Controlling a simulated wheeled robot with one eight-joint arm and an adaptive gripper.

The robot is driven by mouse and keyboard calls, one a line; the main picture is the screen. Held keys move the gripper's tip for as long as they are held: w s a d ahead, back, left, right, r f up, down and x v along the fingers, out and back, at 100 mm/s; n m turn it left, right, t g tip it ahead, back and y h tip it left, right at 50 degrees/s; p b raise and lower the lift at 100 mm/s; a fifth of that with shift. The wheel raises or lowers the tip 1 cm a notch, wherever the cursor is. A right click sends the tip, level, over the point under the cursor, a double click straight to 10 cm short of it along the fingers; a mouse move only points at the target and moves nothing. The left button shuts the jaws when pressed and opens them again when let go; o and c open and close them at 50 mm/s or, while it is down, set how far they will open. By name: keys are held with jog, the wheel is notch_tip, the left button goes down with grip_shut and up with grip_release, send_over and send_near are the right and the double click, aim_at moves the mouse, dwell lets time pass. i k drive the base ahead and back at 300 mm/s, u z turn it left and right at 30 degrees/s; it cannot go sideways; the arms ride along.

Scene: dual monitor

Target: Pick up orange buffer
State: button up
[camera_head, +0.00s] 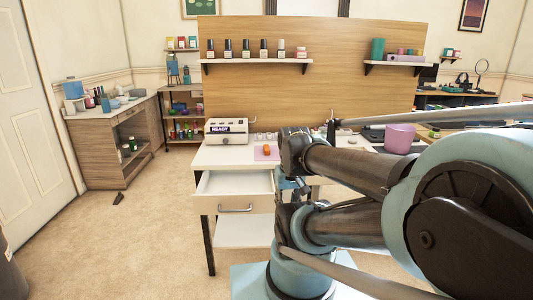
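The orange buffer (266,150) is a small orange piece lying on a pink mat (260,157) on the white desk top, just right of the white READY device. My arm reaches in from the right, and its dark far end is close to the right side of the mat. The fingers of my gripper cannot be made out, as the arm's own links hide that area. The orange buffer shows clear of the arm in this view.
The white READY device (230,131) stands at the desk's back left. A drawer (234,186) below is pulled open. A pink cup (399,138) stands on the right. A wall shelf (257,61) with several bottles hangs behind. Open carpet lies at left.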

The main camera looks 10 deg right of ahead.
aim_at(265, 147)
jog(key=u, duration=2.2)
jog(key=k, duration=0.8)
jog(key=z, duration=1.75)
jog(key=i, duration=0.5)
jog(key=z, duration=0.05)
